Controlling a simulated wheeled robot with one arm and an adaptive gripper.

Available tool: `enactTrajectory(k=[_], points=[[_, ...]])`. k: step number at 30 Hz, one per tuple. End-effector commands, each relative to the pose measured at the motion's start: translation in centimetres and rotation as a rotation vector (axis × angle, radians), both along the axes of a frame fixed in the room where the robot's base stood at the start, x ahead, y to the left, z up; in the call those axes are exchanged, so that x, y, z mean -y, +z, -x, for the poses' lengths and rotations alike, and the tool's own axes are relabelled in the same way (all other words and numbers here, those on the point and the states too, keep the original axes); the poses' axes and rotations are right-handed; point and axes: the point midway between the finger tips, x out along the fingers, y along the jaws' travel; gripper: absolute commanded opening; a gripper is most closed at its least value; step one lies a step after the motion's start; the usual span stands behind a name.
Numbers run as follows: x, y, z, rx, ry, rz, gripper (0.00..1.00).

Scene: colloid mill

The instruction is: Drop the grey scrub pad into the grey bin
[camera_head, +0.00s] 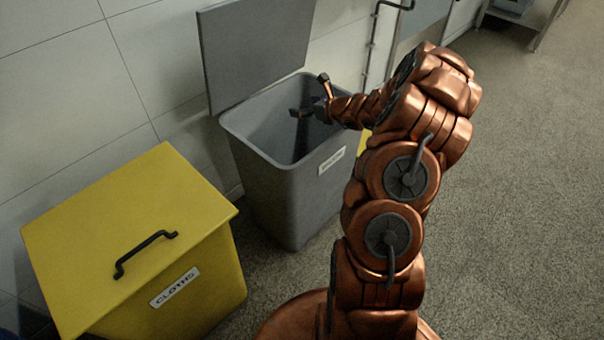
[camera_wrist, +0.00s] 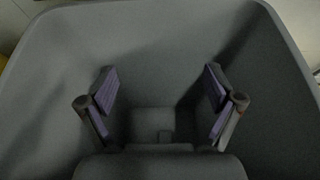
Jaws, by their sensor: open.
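The grey bin (camera_head: 282,197) stands against the wall with its lid (camera_head: 257,50) raised. My gripper (camera_head: 309,96) is over the bin's open mouth, near its right side, with its fingers apart. In the wrist view, my gripper (camera_wrist: 159,80) is open with nothing between its fingers, and the bin's inner walls (camera_wrist: 150,35) surround it. A paler grey squarish patch shows below between the fingers. I cannot tell whether it is the grey scrub pad or the bin floor. No scrub pad is clearly seen in the head view.
A closed yellow bin (camera_head: 130,235) labelled CLOTHS, with a black handle (camera_head: 145,252), stands left of the grey bin. A bit of yellow shows behind my arm. Open speckled floor (camera_head: 520,200) lies to the right. A metal stand (camera_head: 530,22) is at the back.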

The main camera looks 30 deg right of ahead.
Motion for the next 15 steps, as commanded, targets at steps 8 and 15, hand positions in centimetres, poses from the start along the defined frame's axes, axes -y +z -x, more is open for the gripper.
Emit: enactTrajectory(k=[8, 15], points=[[1.2, 2.3, 4.6, 0.006, -0.003, 0.001, 0.91], [1.9, 3.6, 8.0, 0.004, -0.001, 0.002, 0.91]])
